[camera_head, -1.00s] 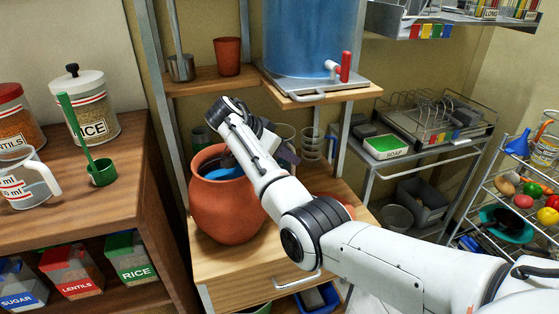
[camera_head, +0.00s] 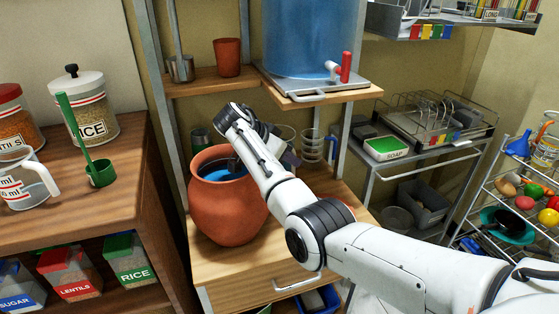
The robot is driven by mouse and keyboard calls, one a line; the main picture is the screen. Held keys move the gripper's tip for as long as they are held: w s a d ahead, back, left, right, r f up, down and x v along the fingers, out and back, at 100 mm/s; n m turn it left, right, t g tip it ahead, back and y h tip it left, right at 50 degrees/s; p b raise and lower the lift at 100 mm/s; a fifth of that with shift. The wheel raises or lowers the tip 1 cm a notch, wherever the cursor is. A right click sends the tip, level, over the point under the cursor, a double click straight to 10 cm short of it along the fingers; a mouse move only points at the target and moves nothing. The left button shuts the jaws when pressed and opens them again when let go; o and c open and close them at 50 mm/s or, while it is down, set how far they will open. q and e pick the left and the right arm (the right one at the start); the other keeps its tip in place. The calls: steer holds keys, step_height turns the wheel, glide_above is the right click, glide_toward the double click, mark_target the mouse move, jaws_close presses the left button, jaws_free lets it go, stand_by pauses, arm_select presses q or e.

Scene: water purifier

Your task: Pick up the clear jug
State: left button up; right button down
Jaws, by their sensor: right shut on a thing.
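A clear jug (camera_head: 312,147) with markings and a handle on its right stands upright on the lower wooden shelf, behind my right arm. My right gripper (camera_head: 287,157) is at its left side, shut; my own wrist and forearm hide most of the fingers and the exact contact. A second clear measuring jug (camera_head: 30,183) with red markings stands on the left counter. My left gripper is not in view.
A clay pot (camera_head: 228,212) with blue water stands left of my forearm. The blue tank (camera_head: 308,40) with a red tap sits above.

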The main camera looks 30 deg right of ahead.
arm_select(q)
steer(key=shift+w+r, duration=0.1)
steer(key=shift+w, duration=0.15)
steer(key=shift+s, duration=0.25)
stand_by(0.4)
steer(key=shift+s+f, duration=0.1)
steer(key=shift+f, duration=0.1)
arm_select(e)
steer(key=shift+w+r, duration=0.15)
steer(key=shift+r, duration=0.1)
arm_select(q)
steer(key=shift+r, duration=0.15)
arm_select(e)
steer(key=shift+r, duration=0.15)
arm_select(q)
steer(key=p, duration=0.2)
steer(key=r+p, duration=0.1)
steer(key=p, duration=0.1)
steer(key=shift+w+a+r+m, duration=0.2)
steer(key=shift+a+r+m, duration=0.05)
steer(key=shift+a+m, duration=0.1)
arm_select(e)
steer(key=s+a+r, duration=0.1)
steer(key=s+r, duration=0.2)
steer(key=s, duration=0.3)
steer(key=s+a+r, duration=0.2)
steer(key=s+r, duration=0.2)
steer(key=s, duration=0.3)
steer(key=shift+s+r, duration=0.25)
steer(key=shift+s+a, duration=0.1)
